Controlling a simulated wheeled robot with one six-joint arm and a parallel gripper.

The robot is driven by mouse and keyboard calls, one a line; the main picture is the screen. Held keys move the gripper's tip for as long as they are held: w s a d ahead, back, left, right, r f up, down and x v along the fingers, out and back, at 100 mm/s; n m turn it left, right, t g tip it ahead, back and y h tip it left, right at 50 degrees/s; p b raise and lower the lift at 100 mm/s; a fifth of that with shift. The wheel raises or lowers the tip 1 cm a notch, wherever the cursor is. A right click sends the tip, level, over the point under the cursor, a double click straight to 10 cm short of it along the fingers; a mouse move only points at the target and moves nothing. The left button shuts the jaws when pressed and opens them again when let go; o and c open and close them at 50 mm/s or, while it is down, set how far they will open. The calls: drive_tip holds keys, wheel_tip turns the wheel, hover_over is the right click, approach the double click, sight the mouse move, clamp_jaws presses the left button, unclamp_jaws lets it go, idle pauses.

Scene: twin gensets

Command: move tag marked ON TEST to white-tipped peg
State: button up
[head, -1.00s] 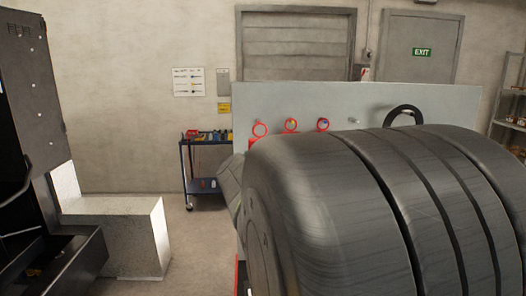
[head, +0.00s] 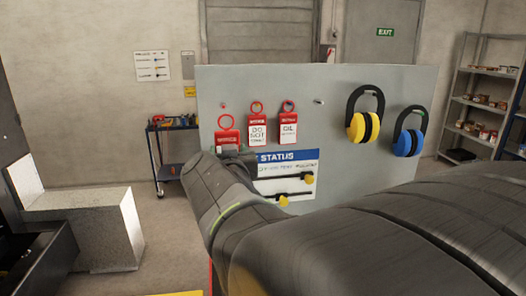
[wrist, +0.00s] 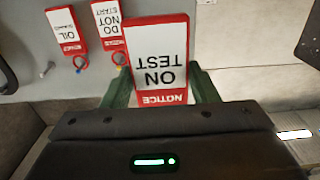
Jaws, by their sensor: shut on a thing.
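The ON TEST tag (wrist: 158,62), white with a red border, is between the fingers of my gripper (wrist: 160,88) and appears upside down in the wrist view. In the head view the tag (head: 227,139) hangs out in front of the grey board, its red ring (head: 226,122) just below a bare red-tipped peg (head: 223,105). A bare pale peg (head: 319,101), apparently the white-tipped one, sticks out at the right of the row. It also shows in the wrist view (wrist: 47,69).
The DO NOT START tag (head: 258,132) and the OIL tag (head: 288,128) hang on pegs between the two bare pegs. A STATUS panel (head: 288,157) with yellow-knobbed sliders is below. Yellow ear defenders (head: 364,125) and blue ones (head: 409,142) hang at right.

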drive_tip(key=shift+r, duration=0.2)
drive_tip(key=shift+r+p, duration=0.35)
drive_tip(key=shift+p, duration=0.25)
drive_tip(key=shift+r, duration=0.2)
drive_tip(key=shift+s+p, duration=0.1)
drive_tip(key=shift+p, duration=0.2)
drive_tip(key=s+d+p, duration=0.1)
drive_tip(key=s+p, duration=0.1)
drive_tip(key=s, duration=0.5)
drive_tip(key=shift+s+d, duration=0.3)
drive_tip(key=shift+s, duration=0.05)
drive_tip(key=shift+w+f, duration=0.1)
idle(0.3)
